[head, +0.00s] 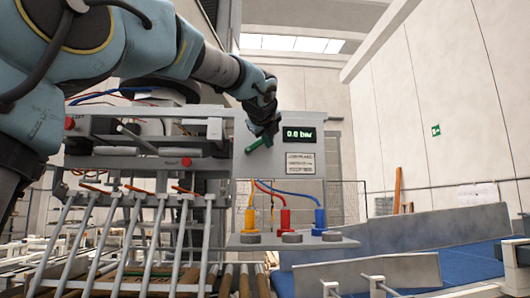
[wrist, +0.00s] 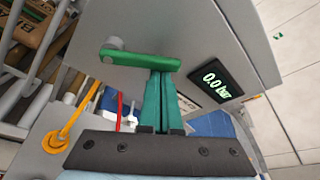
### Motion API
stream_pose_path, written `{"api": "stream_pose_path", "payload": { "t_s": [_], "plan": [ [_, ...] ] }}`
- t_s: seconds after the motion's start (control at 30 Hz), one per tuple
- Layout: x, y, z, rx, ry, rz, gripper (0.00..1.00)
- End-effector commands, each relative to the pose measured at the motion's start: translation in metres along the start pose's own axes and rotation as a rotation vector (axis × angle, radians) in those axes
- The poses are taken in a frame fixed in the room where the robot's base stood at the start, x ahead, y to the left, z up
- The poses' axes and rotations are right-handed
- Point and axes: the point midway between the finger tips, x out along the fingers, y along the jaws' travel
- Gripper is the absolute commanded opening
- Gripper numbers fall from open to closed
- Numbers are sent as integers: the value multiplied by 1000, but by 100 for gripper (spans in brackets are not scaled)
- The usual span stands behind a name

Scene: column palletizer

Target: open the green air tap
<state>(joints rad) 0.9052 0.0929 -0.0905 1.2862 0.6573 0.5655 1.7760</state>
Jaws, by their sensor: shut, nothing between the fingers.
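The green air tap (head: 256,145) is a lever on the front of a grey panel, seen slanting in the head view. In the wrist view the green air tap (wrist: 138,59) runs from a grey pivot at its left to a free end at its right. My gripper (head: 264,133) is at the panel, right by the lever. In the wrist view my gripper (wrist: 163,76) has its two teal fingers together, with tips at the lever's free end. The tips are partly hidden behind the lever, and I cannot tell whether they touch it.
A pressure display (head: 299,134) on the panel reads 0.0 bar. Yellow (head: 250,218), red (head: 284,217) and blue (head: 319,219) hose fittings stand on a shelf (head: 343,242) below. A blue conveyor (head: 467,262) lies at the right.

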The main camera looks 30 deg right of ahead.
Motion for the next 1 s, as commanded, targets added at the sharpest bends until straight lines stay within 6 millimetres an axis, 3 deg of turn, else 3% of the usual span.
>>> {"api": "stream_pose_path", "payload": {
  "t_s": [0.6,1.0],
  "plan": [
    [-16,2,28,-547,-3,-190,0],
    [-21,8,42,-803,-2,-281,0]
  ]
}}
